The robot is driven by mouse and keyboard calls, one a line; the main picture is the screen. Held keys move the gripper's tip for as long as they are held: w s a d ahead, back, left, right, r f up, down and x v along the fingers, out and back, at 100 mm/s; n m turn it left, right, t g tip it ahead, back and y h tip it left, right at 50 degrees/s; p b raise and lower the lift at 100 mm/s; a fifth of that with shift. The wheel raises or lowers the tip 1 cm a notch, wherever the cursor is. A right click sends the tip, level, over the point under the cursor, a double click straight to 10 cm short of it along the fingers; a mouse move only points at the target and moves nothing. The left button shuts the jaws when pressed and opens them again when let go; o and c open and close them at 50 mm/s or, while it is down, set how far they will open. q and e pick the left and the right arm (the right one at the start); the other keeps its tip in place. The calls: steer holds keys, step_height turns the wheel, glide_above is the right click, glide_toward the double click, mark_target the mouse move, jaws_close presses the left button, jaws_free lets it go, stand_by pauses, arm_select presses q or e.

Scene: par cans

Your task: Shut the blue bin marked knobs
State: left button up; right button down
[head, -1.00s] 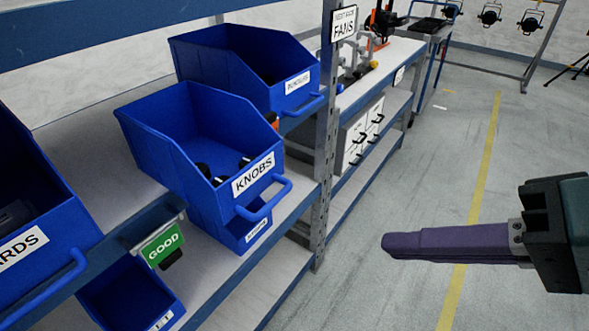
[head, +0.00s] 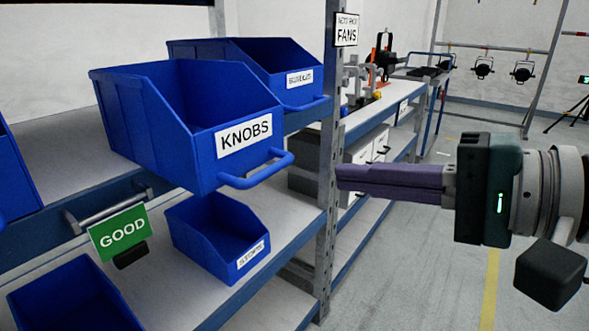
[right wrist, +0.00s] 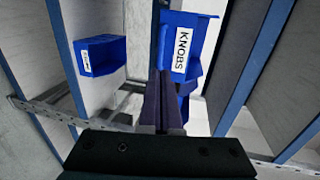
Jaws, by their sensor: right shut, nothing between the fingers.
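The blue bin marked KNOBS (head: 190,150) sits on the upper shelf in the head view. Its labelled front and looped blue handle (head: 257,172) stick out past the shelf's front edge. In the right wrist view the KNOBS bin (right wrist: 178,66) is just beyond my fingers. My right gripper (head: 340,178) is shut and empty. Its purple fingers point left, to the right of the handle, with a visible gap in the head view. The fingers (right wrist: 161,98) also show in the right wrist view. The bin's contents are hidden from this angle. My left gripper is out of view.
Another blue bin (head: 255,62) stands behind the KNOBS bin. A grey shelf post (head: 327,240) stands by my fingertips. The floor at right is open.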

mark_target(274, 172)
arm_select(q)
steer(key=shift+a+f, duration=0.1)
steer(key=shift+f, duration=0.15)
arm_select(e)
steer(key=x, duration=0.8)
steer(key=shift+f, duration=0.1)
